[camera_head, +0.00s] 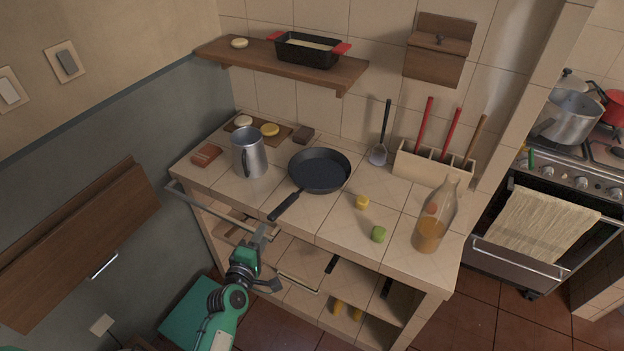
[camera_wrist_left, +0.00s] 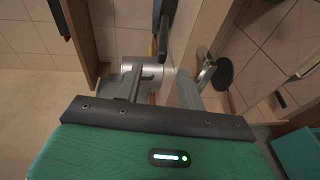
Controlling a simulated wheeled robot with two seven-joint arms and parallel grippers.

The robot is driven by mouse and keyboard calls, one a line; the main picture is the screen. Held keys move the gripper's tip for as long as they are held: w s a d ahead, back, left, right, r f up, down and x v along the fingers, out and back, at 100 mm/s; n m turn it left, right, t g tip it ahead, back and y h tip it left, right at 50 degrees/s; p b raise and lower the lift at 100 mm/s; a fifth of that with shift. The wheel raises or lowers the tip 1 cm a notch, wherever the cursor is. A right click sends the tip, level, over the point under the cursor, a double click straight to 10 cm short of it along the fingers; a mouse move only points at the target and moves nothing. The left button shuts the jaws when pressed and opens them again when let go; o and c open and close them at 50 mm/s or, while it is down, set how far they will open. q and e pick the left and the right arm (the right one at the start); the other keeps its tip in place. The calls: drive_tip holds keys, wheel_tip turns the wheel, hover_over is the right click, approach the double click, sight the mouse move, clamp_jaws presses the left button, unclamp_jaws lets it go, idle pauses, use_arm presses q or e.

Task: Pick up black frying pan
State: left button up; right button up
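The black frying pan (camera_head: 320,171) lies flat on the tiled counter (camera_head: 290,222), its bowl near the middle. Its handle (camera_head: 285,206) points toward the front left edge. My left gripper (camera_head: 271,260) is in front of the counter, below the handle and apart from it. Its two fingers are spread with nothing visible between them. In the left wrist view, the two grey fingers (camera_wrist_left: 160,88) also stand apart; I cannot tell for sure which dark shape there is the pan. My right gripper is not in view.
A metal mug (camera_head: 249,153) stands left of the pan. A yellow piece (camera_head: 362,202), a green piece (camera_head: 379,234) and a glass bottle (camera_head: 432,222) are to the right. A rail (camera_head: 215,209) runs along the front left edge. A utensil holder (camera_head: 432,166) stands behind.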

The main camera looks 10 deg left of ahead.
sight(271, 220)
use_arm(q)
drive_tip(key=w, duration=0.5)
drive_tip(key=shift+d+f+p, duration=0.35)
drive_tip(key=shift+w, duration=0.55)
drive_tip(key=shift+w+d+f+p, duration=0.15)
drive_tip(key=shift+w+p, duration=0.1)
drive_tip(key=shift+w, duration=0.45)
drive_tip(key=shift+w+f+p, duration=0.2)
drive_tip(key=shift+w+p, duration=0.05)
drive_tip(key=shift+w, duration=0.4)
drive_tip(key=shift+w+d+f+p, duration=0.15)
drive_tip(key=shift+w+p, duration=0.1)
drive_tip(key=shift+w, duration=0.45)
drive_tip(key=shift+c, duration=0.2)
clamp_jaws()
drive_tip(key=shift+r, duration=0.1)
